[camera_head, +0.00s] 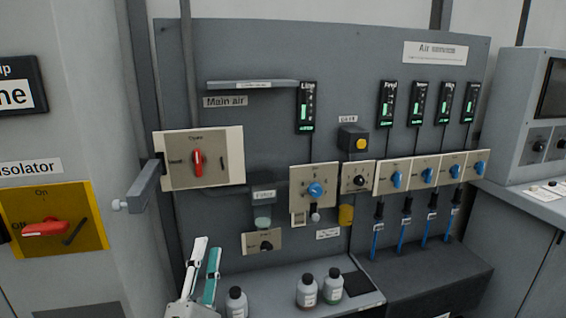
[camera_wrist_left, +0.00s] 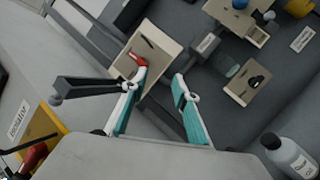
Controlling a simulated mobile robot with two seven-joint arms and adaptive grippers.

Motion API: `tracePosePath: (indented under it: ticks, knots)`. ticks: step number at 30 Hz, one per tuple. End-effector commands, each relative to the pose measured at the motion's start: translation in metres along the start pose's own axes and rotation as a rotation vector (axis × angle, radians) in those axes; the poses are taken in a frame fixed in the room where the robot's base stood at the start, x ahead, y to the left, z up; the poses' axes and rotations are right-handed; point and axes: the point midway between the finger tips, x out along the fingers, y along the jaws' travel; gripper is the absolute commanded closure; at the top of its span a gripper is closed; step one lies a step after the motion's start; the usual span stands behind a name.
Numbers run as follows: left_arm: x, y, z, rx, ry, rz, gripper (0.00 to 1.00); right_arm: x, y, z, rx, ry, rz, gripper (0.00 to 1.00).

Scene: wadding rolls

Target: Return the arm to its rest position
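My left gripper (camera_head: 208,246) is at the lower left of the head view, in front of the grey panel and below the main air plate (camera_head: 225,165). Its fingers, one showing white and one teal, are apart. In the left wrist view the gripper (camera_wrist_left: 158,82) is open with nothing between the fingertips. The main air plate (camera_wrist_left: 155,42) shows beyond them, and its red handle (camera_wrist_left: 138,60) is partly hidden by one finger. In the head view this red handle (camera_head: 198,162) stands about upright, clear of the gripper. My right gripper is in neither view.
A grey lever (camera_head: 146,187) juts out left of the main air plate. Bottles (camera_head: 236,303) (camera_head: 307,292) (camera_head: 333,288) stand on the shelf right of the gripper. A yellow isolator plate (camera_head: 75,205) with a red handle is at left. Blue-knobbed valves (camera_head: 397,179) line the panel's right.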

Motion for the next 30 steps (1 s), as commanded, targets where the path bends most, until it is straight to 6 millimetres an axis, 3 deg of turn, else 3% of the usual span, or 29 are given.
tracePosePath:
  ticks: [3,9,13,18,21,24,30]
  knots:
    - [-0.063,-0.051,0.001,0.448,-0.126,-0.159,0.71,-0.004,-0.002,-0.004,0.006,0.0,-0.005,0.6]
    - [-0.174,-0.131,-0.016,1.06,-0.391,-0.418,0.71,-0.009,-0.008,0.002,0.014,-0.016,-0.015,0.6]
    - [-0.252,-0.167,-0.041,1.379,-0.589,-0.574,0.71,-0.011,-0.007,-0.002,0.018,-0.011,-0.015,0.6]
    - [-0.338,-0.189,-0.076,1.678,-0.833,-0.731,0.71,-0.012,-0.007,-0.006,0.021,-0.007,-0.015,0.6]
    - [-0.371,-0.193,-0.091,1.781,-0.934,-0.787,0.71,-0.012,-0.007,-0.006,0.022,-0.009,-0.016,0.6]
    - [-0.388,-0.194,-0.1,1.837,-0.992,-0.816,0.71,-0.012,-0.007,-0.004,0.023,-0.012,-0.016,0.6]
    - [-0.394,-0.194,-0.103,1.857,-1.013,-0.826,0.71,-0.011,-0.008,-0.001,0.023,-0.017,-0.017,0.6]
